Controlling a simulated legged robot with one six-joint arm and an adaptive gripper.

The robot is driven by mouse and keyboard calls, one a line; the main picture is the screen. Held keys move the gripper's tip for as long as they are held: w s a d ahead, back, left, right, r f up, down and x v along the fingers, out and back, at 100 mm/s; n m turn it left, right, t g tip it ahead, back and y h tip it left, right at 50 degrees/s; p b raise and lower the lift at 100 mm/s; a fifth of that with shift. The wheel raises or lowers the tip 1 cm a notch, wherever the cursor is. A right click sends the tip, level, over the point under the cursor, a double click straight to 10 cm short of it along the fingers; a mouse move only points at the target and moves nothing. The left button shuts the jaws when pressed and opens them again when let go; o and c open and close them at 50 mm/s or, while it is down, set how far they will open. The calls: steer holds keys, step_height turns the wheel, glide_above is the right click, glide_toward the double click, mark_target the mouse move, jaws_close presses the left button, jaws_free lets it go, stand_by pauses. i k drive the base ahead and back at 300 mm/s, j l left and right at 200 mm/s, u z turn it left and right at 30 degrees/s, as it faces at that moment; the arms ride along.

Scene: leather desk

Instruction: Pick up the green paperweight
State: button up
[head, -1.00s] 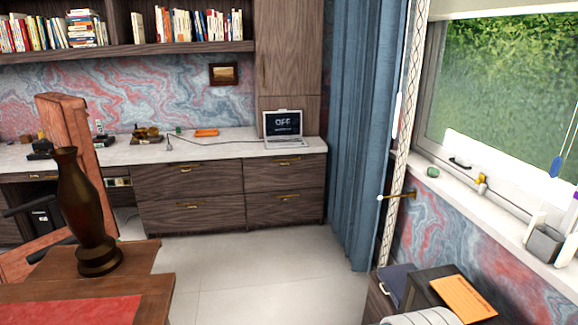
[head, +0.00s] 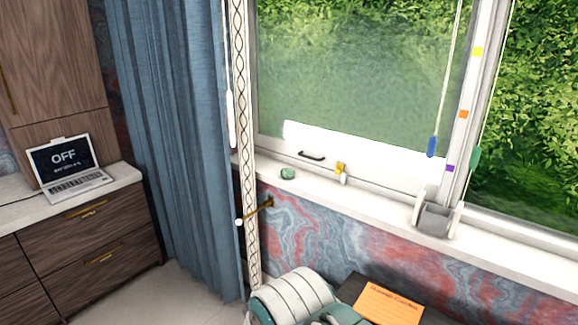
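A small rounded green object (head: 288,174), which looks like the green paperweight, sits on the white windowsill (head: 380,205) near its left end. It is small in the picture, so its details are hard to make out. It stands apart from the small yellow and white item to its right. My gripper does not show in the head view.
A blue curtain (head: 175,140) hangs left of the window. A dark table with an orange folder (head: 388,303) stands below the sill. A white ribbed and teal thing (head: 295,295) is beside it. A grey holder (head: 436,220) stands farther right on the sill. A laptop (head: 68,170) is at left.

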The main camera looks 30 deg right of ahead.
mark_target(287, 172)
steer(key=i+j+z, duration=0.15)
steer(key=i+z, duration=0.25)
steer(key=i+j+z, duration=0.15)
steer(key=z, duration=0.25)
steer(key=i+j+z, duration=0.35)
steer(key=j, duration=0.15)
steer(key=j+z, duration=0.4)
steer(key=i+j+z, duration=0.25)
steer(key=j+z, duration=0.15)
steer(key=j, duration=0.2)
steer(key=i+j+z, duration=0.1)
steer(key=j+z, duration=0.3)
steer(key=j, duration=0.25)
steer(key=j+z, duration=0.35)
steer(key=j, duration=0.35)
steer(key=i+j, duration=0.15)
steer(key=i+j+z, duration=0.1)
steer(key=j, duration=0.2)
